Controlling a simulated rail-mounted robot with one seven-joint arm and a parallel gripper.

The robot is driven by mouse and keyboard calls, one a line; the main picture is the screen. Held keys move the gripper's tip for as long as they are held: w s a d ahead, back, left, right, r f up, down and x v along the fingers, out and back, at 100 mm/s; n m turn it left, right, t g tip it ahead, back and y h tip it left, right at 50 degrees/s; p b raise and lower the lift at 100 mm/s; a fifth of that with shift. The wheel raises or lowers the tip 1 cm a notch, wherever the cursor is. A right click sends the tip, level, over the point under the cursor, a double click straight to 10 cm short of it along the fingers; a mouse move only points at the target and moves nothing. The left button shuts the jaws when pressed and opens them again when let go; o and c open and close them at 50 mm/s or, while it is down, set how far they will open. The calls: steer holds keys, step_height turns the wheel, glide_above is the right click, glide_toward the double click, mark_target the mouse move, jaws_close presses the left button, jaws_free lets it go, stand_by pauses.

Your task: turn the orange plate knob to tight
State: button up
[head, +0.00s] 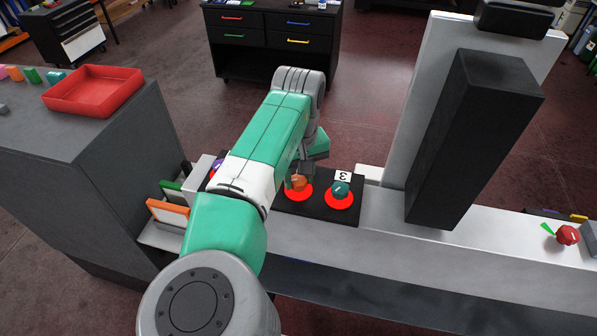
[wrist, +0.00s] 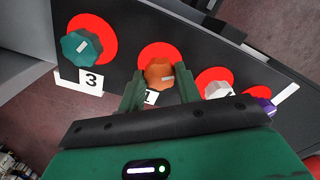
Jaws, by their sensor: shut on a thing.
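The orange knob (wrist: 158,72) sits on a red disc on a black panel, with a white pointer line on its face. It also shows in the head view (head: 299,183), partly covered by my gripper. My gripper (wrist: 160,86) has its two green fingers on either side of the knob and is shut on it. A label reading 1 (wrist: 151,97) shows partly between the fingers. An orange plate (head: 168,212) stands tilted in a holder left of my arm in the head view.
A teal knob (head: 340,191) with label 3 is right beside the orange one. A white knob (wrist: 214,82) and purple knob (wrist: 259,95) lie on its other side. A dark column (head: 470,140) stands right. A red knob (head: 567,235) sits far right.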

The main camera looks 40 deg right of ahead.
mark_target(299, 179)
steer(key=m+p, duration=0.1)
steer(key=p, duration=0.3)
steer(key=shift+s+r+m, duration=0.1)
steer(key=shift+r+m, duration=0.25)
steer(key=shift+m, duration=0.05)
steer(key=m+p, duration=0.3)
steer(key=shift+f+m, duration=0.25)
steer(key=shift+m, duration=0.05)
steer(key=m+p, duration=0.1)
steer(key=m, duration=0.4)
steer(key=m+p, duration=0.1)
steer(key=m, duration=0.5)
steer(key=shift+m, duration=0.3)
steer(key=o, duration=1)
steer(key=shift+c, duration=0.2)
step_height(299, 179, up, 8)
steer(key=shift+f+b, duration=0.15)
steer(key=shift+b, duration=0.6)
